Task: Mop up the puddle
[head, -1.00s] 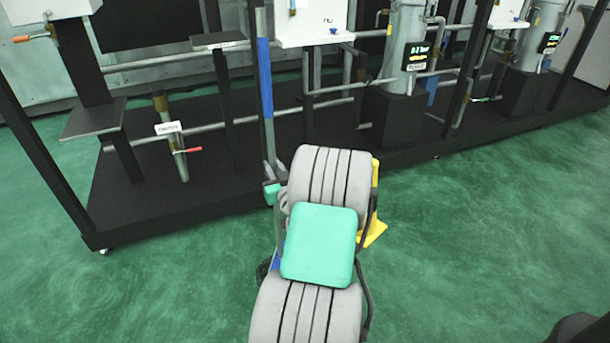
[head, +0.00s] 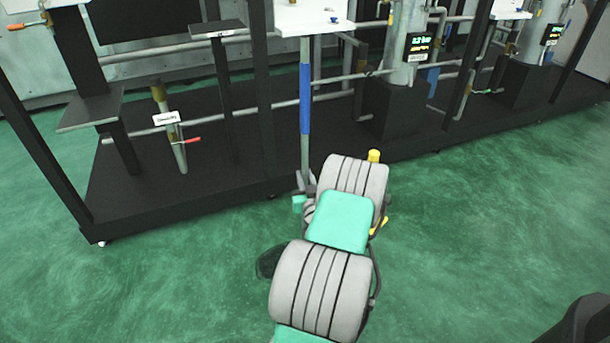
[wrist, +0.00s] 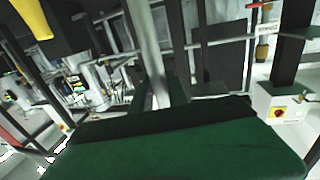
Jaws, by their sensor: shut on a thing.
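A mop pole (head: 305,150), grey with a blue sleeve, stands nearly upright in the head view. My gripper (head: 304,192) is shut on its lower visible part, half hidden behind my grey and teal arm. A dark patch (head: 268,262) lies on the floor left of my arm; I cannot tell whether it is the mop head or the puddle. In the wrist view a grey pole (wrist: 150,50) rises behind a broad dark green surface I cannot identify. No puddle is clearly recognisable.
A black skid (head: 190,205) with pipes, posts and white boxes runs across the back. A yellow object (head: 374,156), mostly hidden, stands just behind my arm. Green floor (head: 480,230) is open to the right and at the left front.

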